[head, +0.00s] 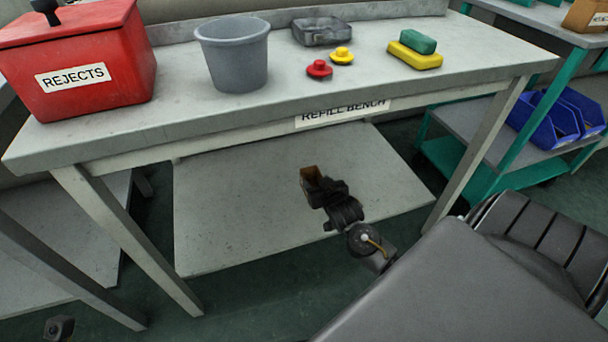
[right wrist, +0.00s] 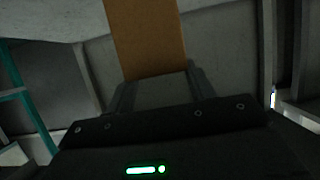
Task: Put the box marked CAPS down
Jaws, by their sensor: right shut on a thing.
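A brown box (head: 308,175) is in the jaws of my right gripper (head: 321,187), below the level of the bench top. In the head view it shows against the bench's lower shelf. I cannot tell whether it touches anything below. In the right wrist view the box (right wrist: 147,38) sticks out beyond the fingers. No CAPS marking shows on the faces in view. A small dark part at the lower left edge looks like my left gripper (head: 60,327); its jaws cannot be made out.
The refill bench (head: 180,110) carries a red REJECTS bin (head: 110,92), a grey bucket (head: 236,60), a grey container (head: 322,32), red (head: 319,69) and yellow (head: 342,56) caps, and green and yellow blocks (head: 414,52). The lower shelf (head: 240,220) is bare. Blue bins (head: 545,120) stand right.

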